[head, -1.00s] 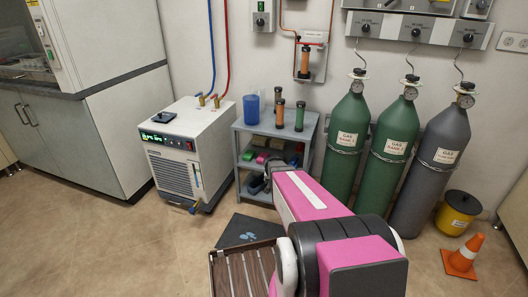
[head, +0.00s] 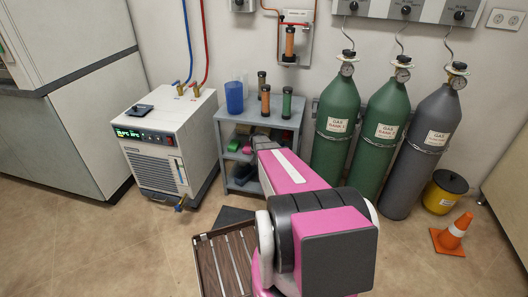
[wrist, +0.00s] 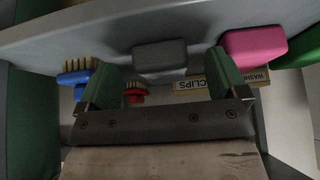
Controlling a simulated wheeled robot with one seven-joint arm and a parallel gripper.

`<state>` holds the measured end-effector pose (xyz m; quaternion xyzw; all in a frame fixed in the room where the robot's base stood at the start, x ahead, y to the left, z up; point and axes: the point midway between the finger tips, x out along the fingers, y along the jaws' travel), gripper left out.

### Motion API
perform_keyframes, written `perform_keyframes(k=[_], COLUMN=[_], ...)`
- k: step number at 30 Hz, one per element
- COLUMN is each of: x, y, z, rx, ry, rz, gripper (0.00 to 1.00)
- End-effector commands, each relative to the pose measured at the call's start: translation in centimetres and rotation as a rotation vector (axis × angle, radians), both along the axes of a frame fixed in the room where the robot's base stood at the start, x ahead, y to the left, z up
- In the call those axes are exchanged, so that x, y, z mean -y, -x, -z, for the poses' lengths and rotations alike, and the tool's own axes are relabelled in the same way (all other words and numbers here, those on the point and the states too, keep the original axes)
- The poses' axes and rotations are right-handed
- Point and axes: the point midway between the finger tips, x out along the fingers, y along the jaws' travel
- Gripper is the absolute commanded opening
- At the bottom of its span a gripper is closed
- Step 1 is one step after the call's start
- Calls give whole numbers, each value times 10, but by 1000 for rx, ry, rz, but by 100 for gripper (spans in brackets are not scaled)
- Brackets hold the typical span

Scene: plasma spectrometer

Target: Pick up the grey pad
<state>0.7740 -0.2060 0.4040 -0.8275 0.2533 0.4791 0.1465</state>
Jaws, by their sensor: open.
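The grey pad (wrist: 160,58) is a dark, rounded block on a grey shelf surface, in the upper middle of the wrist view. My gripper (wrist: 163,78) is open, with a green fingertip on each side of the picture's middle. The pad shows beyond the gap between the fingertips, and nothing is between them that I can see gripped. Whether the fingers touch the pad cannot be told. In the head view my pink and black arm reaches to the shelf unit and hides the gripper and the grey pad.
A pink pad (wrist: 255,50) lies right of the grey one, with a green item (wrist: 300,54) at the right edge. A blue brush (wrist: 76,76) and a red brush (wrist: 134,97) are at left. The grey shelf unit (head: 226,128) stands between the chiller (head: 170,145) and gas cylinders (head: 333,130).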

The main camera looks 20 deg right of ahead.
Motion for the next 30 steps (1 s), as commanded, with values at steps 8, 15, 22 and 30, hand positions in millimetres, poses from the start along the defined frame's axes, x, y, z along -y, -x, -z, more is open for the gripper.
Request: perform_keyframes(k=[8,15,22,30], x=[14,29,29,29], y=[-21,-43,-42,-42], z=[1,9,10,10], rx=[1,-2,-1,0], ry=[-1,-1,-1,0], rz=[2,0,0,0], gripper=[92,92,92,38])
